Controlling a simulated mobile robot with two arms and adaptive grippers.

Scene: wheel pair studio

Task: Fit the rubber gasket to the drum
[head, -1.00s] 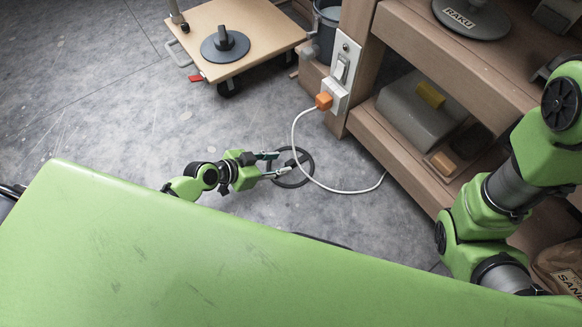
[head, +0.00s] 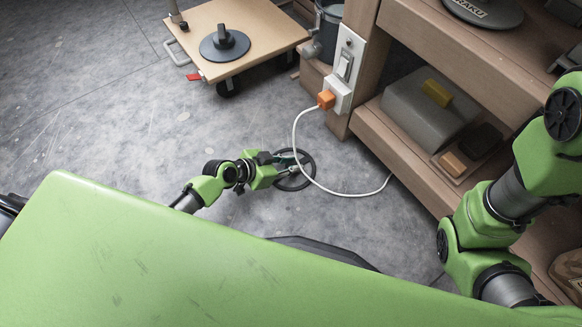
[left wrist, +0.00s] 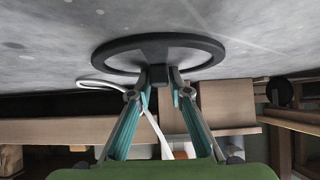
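The rubber gasket (head: 307,161) appears as a black ring over the grey floor, left of the shelf unit. In the left wrist view the gasket (left wrist: 112,48) is a wide flat loop with a dark block at its near edge. My left gripper (head: 287,168) is at the ring's left side. In the left wrist view the fingers of my left gripper (left wrist: 160,83) lean inward and press on both sides of that block. Whether the ring touches the floor is unclear. I cannot pick out the drum with certainty. My right gripper is out of view; only its arm shows at right.
A white cable (head: 342,191) runs from the wall socket across the floor, passing close to the ring. A wooden shelf unit (head: 405,165) stands right, holding a grey box (head: 425,110). A wooden cart (head: 262,52) carries a black knobbed disc. Open floor lies left.

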